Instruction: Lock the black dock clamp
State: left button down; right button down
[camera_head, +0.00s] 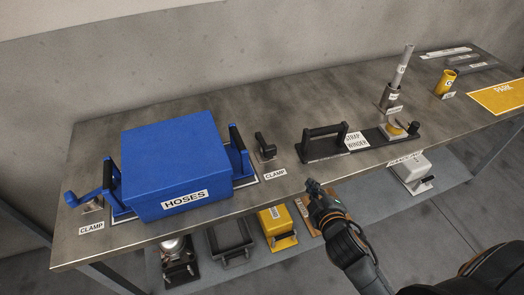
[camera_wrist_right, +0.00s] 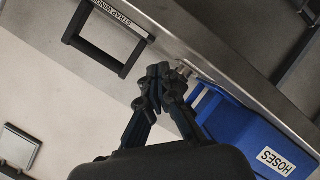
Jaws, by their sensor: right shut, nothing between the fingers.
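The black dock clamp (camera_head: 265,146) stands on the metal bench just right of the blue HOSES box (camera_head: 178,165), with a white CLAMP label (camera_head: 275,173) in front of it. Its handle looks raised. My right gripper (camera_head: 314,188) is shut and empty, in front of the bench's front edge, to the right of and nearer than the black clamp, apart from it. In the right wrist view my closed fingertips (camera_wrist_right: 160,72) show near the bench edge, with the blue box (camera_wrist_right: 250,135) to their right. I cannot make out the black clamp there. My left gripper is not in view.
A blue clamp (camera_head: 88,198) is left of the box. The black strap winder (camera_head: 322,143) stands right of the black clamp, with a tall grey post (camera_head: 402,68) beside it. A lower shelf holds a yellow bin (camera_head: 278,225) and other items. The bench behind the clamp is clear.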

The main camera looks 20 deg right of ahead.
jog(key=w+r+n+t+y, duration=0.1)
jog(key=n, duration=0.1)
jog(key=w+a+r+n+t+y, duration=0.1)
jog(key=w+n, duration=0.1)
jog(key=shift+t, duration=0.3)
jog(key=a+n+y, duration=0.1)
jog(key=n, duration=0.1)
jog(key=a+n+y, duration=0.1)
jog(key=n, duration=0.1)
jog(key=a+n+t+y, duration=0.1)
jog(key=n+y, duration=0.1)
jog(key=shift+w+a+r, duration=0.1)
jog(key=shift+w+r, duration=0.05)
jog(key=shift+w, duration=0.25)
jog(key=shift+s+a+f+n+y, duration=0.15)
jog(key=shift+a+n+y, duration=0.3)
jog(key=shift+n+y, duration=0.3)
jog(key=shift+s+a+f+n+y, duration=0.15)
jog(key=shift+a+n+y, duration=0.35)
jog(key=shift+n, duration=0.45)
jog(key=shift+w, duration=0.25)
jog(key=x, duration=0.9)
jog(key=shift+w+a+f, duration=0.1)
jog(key=shift+w+a, duration=0.05)
jog(key=shift+w, duration=0.2)
jog(key=shift+g+y, duration=0.25)
jog(key=shift+g, duration=0.05)
